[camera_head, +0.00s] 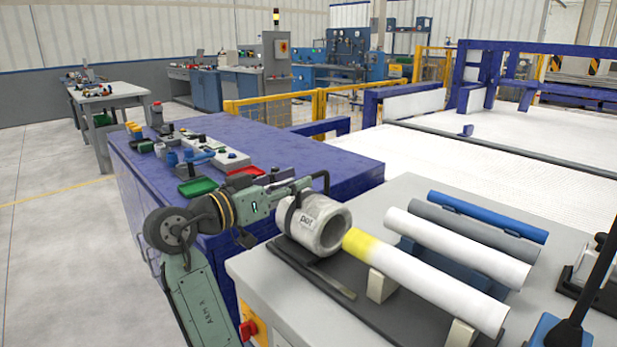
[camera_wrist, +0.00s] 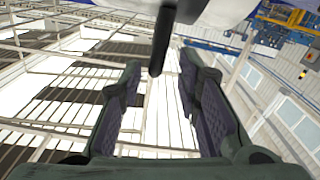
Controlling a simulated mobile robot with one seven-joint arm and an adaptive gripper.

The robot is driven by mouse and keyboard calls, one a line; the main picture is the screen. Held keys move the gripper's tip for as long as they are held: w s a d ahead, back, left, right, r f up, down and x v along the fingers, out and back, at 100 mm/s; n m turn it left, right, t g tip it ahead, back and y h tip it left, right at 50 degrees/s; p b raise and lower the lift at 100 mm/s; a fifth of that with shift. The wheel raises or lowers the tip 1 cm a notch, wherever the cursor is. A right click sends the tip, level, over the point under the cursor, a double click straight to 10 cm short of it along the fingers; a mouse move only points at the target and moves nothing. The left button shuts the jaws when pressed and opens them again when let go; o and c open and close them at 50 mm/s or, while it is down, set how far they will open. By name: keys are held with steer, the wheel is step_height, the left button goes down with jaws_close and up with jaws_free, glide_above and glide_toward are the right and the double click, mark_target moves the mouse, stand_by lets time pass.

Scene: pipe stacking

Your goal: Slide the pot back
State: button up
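The pot (camera_head: 318,226) is a thick pale grey hollow cylinder marked "pot", lying on its side on a dark rail plate (camera_head: 345,300) on the grey bench. A black handle (camera_head: 322,180) rises from it; a dark bar, likely this handle, shows in the wrist view (camera_wrist: 160,45). A white pipe with a yellow end (camera_head: 425,283) rests on blocks, its yellow end at the pot's mouth; I cannot tell whether it enters. My gripper (camera_head: 287,196) is beside the pot at the handle. In the wrist view its fingers (camera_wrist: 160,70) are apart, with the bar between their tips and gaps either side.
White (camera_head: 458,247), grey (camera_head: 476,232) and blue (camera_head: 488,217) pipes lie on the bench behind the yellow-ended one. A blue table (camera_head: 335,165) with trays and tools stands behind my arm. A black post and blue part (camera_head: 560,330) occupy the bench's right front.

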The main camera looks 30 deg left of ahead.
steer(key=v, duration=0.6)
steer(key=shift+s, duration=0.15)
